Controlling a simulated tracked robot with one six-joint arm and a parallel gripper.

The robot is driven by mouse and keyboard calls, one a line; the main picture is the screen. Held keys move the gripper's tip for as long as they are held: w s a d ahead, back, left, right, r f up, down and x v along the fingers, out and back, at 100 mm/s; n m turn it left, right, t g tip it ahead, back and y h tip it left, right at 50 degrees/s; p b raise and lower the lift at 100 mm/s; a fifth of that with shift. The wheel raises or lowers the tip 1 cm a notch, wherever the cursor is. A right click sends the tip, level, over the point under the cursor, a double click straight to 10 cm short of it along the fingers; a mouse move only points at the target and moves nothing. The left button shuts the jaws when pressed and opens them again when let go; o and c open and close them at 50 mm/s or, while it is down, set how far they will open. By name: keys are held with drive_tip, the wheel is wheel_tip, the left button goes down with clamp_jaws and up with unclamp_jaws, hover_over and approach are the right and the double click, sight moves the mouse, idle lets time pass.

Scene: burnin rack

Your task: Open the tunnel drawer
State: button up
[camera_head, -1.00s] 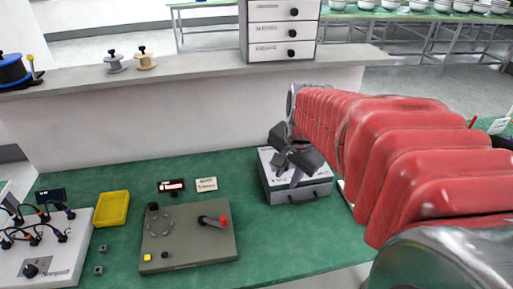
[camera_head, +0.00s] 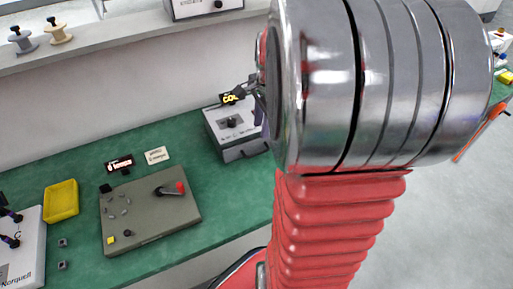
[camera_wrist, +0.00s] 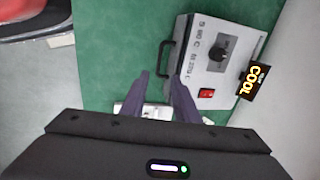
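The tunnel unit (camera_head: 232,122) is a grey-white box on the green bench, partly hidden behind my arm in the head view. The wrist view shows its top (camera_wrist: 215,65) with a black knob and a red switch. Its drawer front (camera_head: 243,149) is grey and looks closed. The dark drawer handle (camera_wrist: 163,62) stands out from the front in the wrist view. My gripper (camera_wrist: 160,77) is open and empty, its two fingers apart, with the tips just below the handle in that picture. In the head view my gripper (camera_head: 257,98) is mostly hidden behind my wrist.
A lit "COOL" display (camera_wrist: 254,80) stands by the unit. A grey control panel (camera_head: 150,210) with a red-tipped lever and a yellow tray (camera_head: 61,200) lie left on the bench. A low wall with a shelf (camera_head: 110,38) runs behind. Green bench (camera_head: 225,190) is clear in front of the unit.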

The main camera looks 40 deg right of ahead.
sight(257, 153)
drive_tip(key=f, duration=0.4)
drive_tip(key=w+f, duration=0.1)
drive_tip(key=f, duration=0.3)
drive_tip(key=w+f, duration=0.1)
drive_tip(key=f, duration=0.4)
drive_tip(key=shift+w+d, duration=0.15)
drive_tip(key=shift+d, duration=0.15)
drive_tip(key=shift+c, duration=0.3)
clamp_jaws()
drive_tip(key=shift+a, duration=0.15)
